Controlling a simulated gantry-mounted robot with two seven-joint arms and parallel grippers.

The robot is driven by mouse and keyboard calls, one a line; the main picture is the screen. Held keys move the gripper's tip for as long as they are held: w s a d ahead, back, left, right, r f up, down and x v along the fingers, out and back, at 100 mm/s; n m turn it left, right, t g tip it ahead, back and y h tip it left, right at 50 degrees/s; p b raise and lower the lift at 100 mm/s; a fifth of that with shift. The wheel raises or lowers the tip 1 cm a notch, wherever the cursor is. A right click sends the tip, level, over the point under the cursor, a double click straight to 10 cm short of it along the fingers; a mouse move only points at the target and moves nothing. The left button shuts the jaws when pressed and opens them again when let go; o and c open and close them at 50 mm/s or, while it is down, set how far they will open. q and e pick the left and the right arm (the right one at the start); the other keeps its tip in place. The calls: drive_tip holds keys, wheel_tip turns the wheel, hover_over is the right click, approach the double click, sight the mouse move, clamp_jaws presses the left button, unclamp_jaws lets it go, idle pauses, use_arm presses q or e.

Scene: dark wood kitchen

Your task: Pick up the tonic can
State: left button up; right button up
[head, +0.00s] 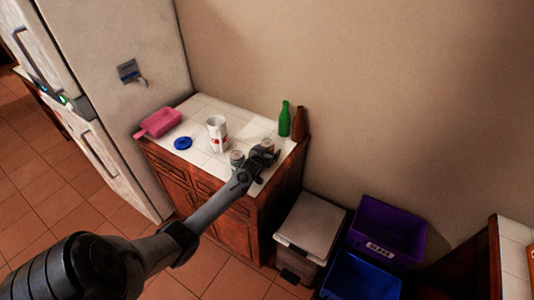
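Two small cans stand near the front right of the white tiled counter (203,165). One is a greyish can (236,157), just left of my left gripper. The other is a reddish-brown can (267,145), partly hidden behind the gripper. The labels are too small to read, so I cannot tell which is the tonic can. My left gripper (262,156) reaches in over the counter's front edge, close to both cans. I cannot tell whether its fingers are open or touch a can. My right gripper is not in view.
A fridge (120,75) stands left. A lidded bin (311,226), purple crate (414,253) and blue crate (390,292) stand right.

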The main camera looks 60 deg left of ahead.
use_arm(q)
drive_tip(key=c, duration=1.1)
drive_tip(key=shift+r, duration=0.25)
